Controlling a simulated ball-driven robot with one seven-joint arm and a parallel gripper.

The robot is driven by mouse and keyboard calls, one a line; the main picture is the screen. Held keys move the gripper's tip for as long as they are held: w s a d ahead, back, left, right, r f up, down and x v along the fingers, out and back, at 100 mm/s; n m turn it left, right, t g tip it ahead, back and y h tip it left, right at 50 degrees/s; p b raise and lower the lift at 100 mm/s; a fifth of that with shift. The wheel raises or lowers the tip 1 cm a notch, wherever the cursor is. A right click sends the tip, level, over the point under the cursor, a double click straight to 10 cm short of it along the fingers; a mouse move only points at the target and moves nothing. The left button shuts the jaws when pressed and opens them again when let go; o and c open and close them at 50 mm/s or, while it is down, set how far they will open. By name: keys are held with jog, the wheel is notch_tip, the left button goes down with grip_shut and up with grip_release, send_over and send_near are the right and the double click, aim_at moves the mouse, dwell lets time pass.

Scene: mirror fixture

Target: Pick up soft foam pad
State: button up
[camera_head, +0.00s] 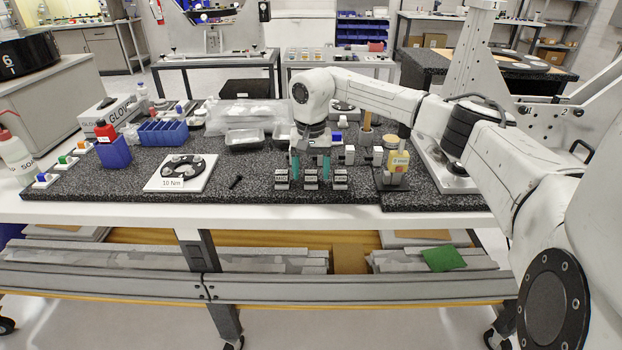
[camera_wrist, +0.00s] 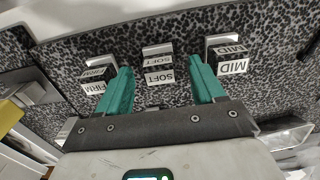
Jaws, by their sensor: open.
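Three small pads, each with a printed label and a pale block behind, stand in a row on the speckled mat's front part. The soft foam pad (camera_wrist: 160,76), labelled SOFT, is the middle one; in the head view it is the middle block (camera_head: 311,181). The FIRM pad (camera_wrist: 98,84) is on its left and the MID pad (camera_wrist: 231,67) on its right in the wrist view. My gripper (camera_wrist: 160,66) is open, with its green fingers either side of the SOFT pad in that view. In the head view my gripper (camera_head: 311,166) hangs just behind the row. Contact cannot be told.
The table's white front edge is close.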

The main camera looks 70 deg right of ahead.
jog(key=c, duration=1.1)
jog(key=shift+r, duration=0.1)
